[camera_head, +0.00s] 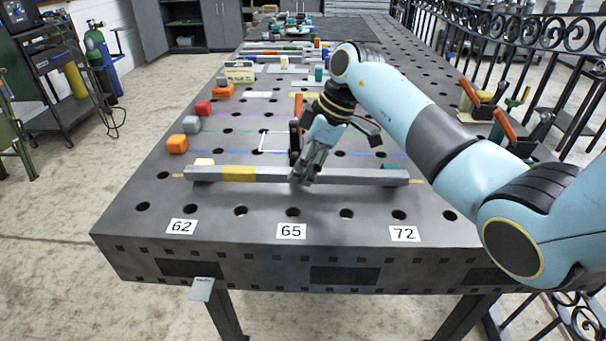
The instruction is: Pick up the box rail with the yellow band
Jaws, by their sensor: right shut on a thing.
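The box rail with the yellow band (240,173) is a long grey bar lying left to right near the front of the dark welding table. Its yellow band is left of its middle. My right gripper (301,178) comes down from the right and is shut on the rail, right of the yellow band and near the rail's middle. The fingers hide a short part of the rail there. I cannot tell whether the rail touches the table. My left gripper is not in view.
The perforated table (140,235) has labels 62, 65 and 72 along its front. Orange (178,143), grey and red blocks stand along its left side. Clamps with orange handles (503,124) stand at the right edge. More bars lie farther back. An iron fence runs along the right.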

